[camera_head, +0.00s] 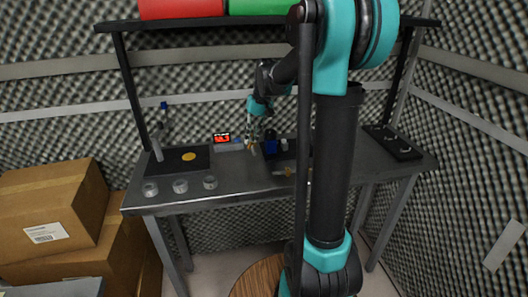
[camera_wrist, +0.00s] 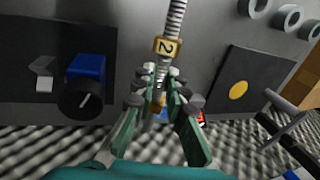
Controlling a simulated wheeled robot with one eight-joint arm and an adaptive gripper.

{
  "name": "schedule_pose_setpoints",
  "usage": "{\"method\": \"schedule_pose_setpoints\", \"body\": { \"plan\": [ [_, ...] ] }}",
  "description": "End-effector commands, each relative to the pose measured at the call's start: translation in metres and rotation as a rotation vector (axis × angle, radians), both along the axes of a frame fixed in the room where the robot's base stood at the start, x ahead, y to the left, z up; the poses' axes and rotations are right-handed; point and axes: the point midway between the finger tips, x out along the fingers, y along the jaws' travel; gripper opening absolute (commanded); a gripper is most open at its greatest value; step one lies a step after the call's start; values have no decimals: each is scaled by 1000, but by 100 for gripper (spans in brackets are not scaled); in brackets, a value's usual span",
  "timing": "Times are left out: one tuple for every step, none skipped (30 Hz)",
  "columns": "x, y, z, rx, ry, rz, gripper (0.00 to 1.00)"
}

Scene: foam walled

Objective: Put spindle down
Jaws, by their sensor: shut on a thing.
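The spindle (camera_wrist: 172,25) is a grey ribbed rod with a gold band marked "2" in the wrist view. My gripper (camera_wrist: 158,98) is shut on its lower part, and the rod stretches away from the fingertips toward the top of the picture. In the head view my gripper (camera_head: 255,137) is small, over the back middle of the grey workbench (camera_head: 235,181). The spindle is too small there to make out clearly. I cannot tell whether its far end touches the bench.
A black pad with a yellow disc (camera_head: 189,156) and three round cups (camera_head: 180,186) are on the bench's left. A blue block with a black knob (camera_wrist: 84,78) is beside the gripper. A red-lit display (camera_head: 222,138) stands behind. A black panel (camera_head: 393,142) lies at right.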

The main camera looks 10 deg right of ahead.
Motion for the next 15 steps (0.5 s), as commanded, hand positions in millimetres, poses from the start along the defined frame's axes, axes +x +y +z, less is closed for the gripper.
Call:
{"method": "schedule_pose_setpoints", "body": {
  "plan": [
    [0, 0, -9, 0, 0, 0, 0],
    [0, 0, -13, 0, 0, 0, 0],
    [0, 0, -18, 0, 0, 0, 0],
    [0, 0, -21, 0, 0, 0, 0],
    [0, 0, -24, 0, 0, 0, 0],
    [1, 0, -26, 0, 0, 0, 0],
    [1, 0, -28, 0, 0, 0, 0],
    [1, 0, -31, 0, 0, 0, 0],
    [0, 0, -36, 0, 0, 0, 0],
    [0, 0, -40, 0, 0, 0, 0],
    [0, 0, -45, 0, 0, 0, 0],
    [1, 0, -51, 0, 0, 0, 0],
    [1, 0, -55, 0, 0, 0, 0],
    [1, 0, -59, 0, 0, 0, 0],
    [0, 0, -63, 0, 0, 0, 0]
  ]
}}
